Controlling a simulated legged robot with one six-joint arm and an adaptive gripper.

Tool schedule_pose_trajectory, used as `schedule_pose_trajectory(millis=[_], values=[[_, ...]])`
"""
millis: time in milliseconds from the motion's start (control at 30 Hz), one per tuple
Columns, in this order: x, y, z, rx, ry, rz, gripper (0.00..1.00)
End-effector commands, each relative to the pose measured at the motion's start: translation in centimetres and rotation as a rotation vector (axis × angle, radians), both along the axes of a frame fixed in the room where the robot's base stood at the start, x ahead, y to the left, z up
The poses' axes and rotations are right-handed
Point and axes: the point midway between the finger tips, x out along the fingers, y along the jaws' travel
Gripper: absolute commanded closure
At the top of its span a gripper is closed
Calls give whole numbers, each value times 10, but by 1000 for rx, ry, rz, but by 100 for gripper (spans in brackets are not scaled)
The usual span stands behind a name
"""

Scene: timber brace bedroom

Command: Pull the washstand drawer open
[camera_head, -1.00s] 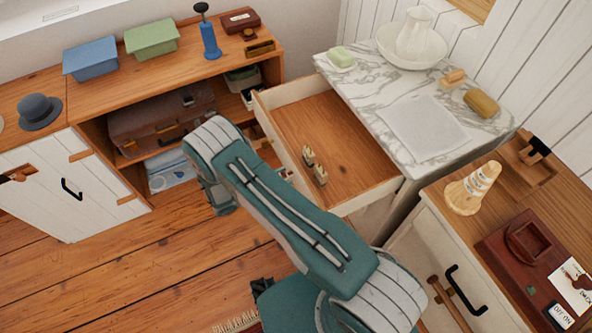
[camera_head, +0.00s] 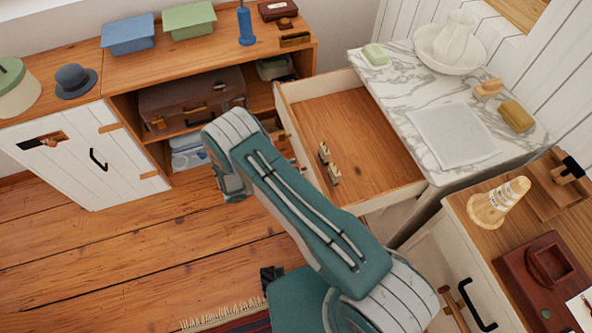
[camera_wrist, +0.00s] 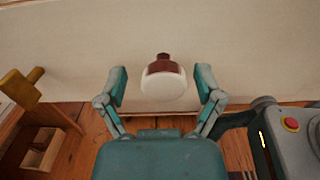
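The washstand (camera_head: 425,85) with a marble top stands at the right of the head view. Its drawer (camera_head: 365,125) is pulled well out, and its bare wooden floor shows. Two small pale pieces (camera_head: 328,163) are by the drawer's front side. In the wrist view a pale drawer front (camera_wrist: 60,55) carries a round white knob with a dark red part (camera_wrist: 163,82). My gripper (camera_wrist: 160,78) is open, with one finger on each side of the knob and a gap on both sides. In the head view my arm hides the gripper.
A low wooden shelf unit (camera_head: 225,50) with boxes and a suitcase (camera_head: 190,100) stands behind. A cabinet with a cone-shaped thing (camera_head: 497,203) is near at right. The washstand top holds a basin (camera_head: 450,48) and soap (camera_head: 375,54). Plank floor at left is clear.

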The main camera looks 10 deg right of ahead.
Motion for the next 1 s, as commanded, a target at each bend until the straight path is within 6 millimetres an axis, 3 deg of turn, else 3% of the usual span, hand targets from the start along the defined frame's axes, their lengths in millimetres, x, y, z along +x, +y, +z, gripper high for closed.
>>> schedule_pose_trajectory(millis=[367,800,1000], values=[[-2,6,-1,-1,2,0,13],[-13,91,-2,-1,2,2,13],[-16,114,-2,-1,3,-1,13]])
